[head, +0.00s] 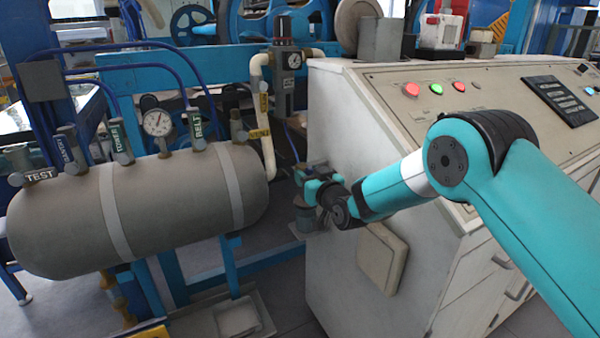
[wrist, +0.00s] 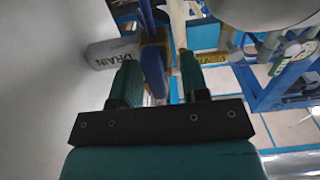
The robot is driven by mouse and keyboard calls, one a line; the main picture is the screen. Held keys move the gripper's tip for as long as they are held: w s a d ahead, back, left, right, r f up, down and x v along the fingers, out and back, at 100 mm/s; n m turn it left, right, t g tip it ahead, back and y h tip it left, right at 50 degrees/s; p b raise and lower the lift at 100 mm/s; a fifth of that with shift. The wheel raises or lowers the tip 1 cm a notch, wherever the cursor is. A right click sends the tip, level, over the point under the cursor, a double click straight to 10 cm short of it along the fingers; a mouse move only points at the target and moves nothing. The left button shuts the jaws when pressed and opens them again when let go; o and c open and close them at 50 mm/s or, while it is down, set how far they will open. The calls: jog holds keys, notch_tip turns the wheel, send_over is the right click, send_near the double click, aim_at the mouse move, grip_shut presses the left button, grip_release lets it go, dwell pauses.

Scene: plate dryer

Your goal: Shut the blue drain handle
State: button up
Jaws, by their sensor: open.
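The blue drain handle (wrist: 152,68) shows in the wrist view as a narrow blue lever, beside a grey tag (wrist: 112,51) reading DRAIN. My gripper (wrist: 159,63) is open, with one teal finger on each side of the handle. The handle looks nearer the left finger; I cannot tell whether they touch. In the head view my gripper (head: 313,186) is at the left side of the white control cabinet, and the handle is hard to make out there behind my wrist.
The white control cabinet (head: 340,125) stands close beside my gripper. A grey tank (head: 165,205) with several labelled valves and a gauge is on the left. A pale pipe (wrist: 178,28) rises just beyond the handle. Blue frame bars stand behind.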

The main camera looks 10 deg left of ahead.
jog(key=shift+w+d, duration=0.1)
jog(key=shift+d, duration=0.05)
grip_shut()
jog(key=shift+m, duration=0.3)
jog(key=m+b, duration=0.1)
jog(key=m, duration=0.2)
jog(key=shift+w+d+m+b, duration=0.1)
jog(key=shift+m+b, duration=0.2)
jog(key=m, duration=0.4)
jog(key=shift+m+b, duration=0.3)
jog(key=shift+b, duration=0.05)
jog(key=m, duration=0.4)
jog(key=shift+d+f+m, duration=0.1)
jog(key=shift+m, duration=0.2)
jog(key=shift+w+f+m, duration=0.1)
jog(key=shift+m, duration=2.2)
